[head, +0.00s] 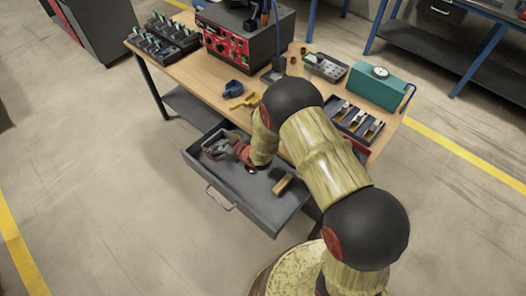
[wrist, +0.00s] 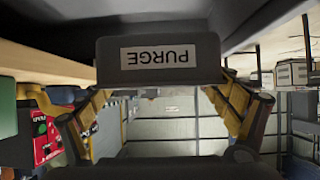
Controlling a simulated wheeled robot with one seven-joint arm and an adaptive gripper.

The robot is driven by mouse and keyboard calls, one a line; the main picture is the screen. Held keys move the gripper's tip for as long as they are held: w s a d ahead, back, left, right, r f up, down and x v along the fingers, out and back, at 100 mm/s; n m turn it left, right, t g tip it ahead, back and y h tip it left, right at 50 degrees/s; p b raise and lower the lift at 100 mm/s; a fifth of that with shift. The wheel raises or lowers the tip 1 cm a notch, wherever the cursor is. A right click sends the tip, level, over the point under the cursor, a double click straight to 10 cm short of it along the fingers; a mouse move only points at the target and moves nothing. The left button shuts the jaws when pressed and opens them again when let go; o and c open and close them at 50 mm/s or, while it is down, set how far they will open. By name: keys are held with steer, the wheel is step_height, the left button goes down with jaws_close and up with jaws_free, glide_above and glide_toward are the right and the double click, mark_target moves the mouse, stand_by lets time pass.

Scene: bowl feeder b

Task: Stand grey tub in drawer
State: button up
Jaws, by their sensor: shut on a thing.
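The grey tub (wrist: 112,68) carries a PURGE label, which appears upside down in the wrist view. My gripper (wrist: 160,92) is shut on it, with a finger at each side. In the head view, my gripper (head: 232,148) and the tub (head: 213,148) are over the left part of the open drawer (head: 245,205). My gripper and arm partly hide the tub there. I cannot tell whether the tub's base touches the drawer floor.
A wooden block or brush (head: 283,185) lies in the right part of the drawer. The bench above (head: 190,82) holds a red-fronted machine (head: 228,38), a blue part (head: 236,88), a yellow part (head: 244,101), a teal box (head: 377,87) and trays. The drawer's front middle is bare.

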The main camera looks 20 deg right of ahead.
steer(key=shift+w+a, duration=0.4)
steer(key=shift+w, duration=0.1)
steer(key=shift+w+a+f, duration=0.1)
steer(key=shift+f, duration=0.25)
step_height(320, 180, down, 9)
steer(key=b, duration=0.3)
steer(key=shift+f, duration=0.1)
steer(key=shift+f+b, duration=0.15)
steer(key=shift+b, duration=0.2)
steer(key=o, duration=1)
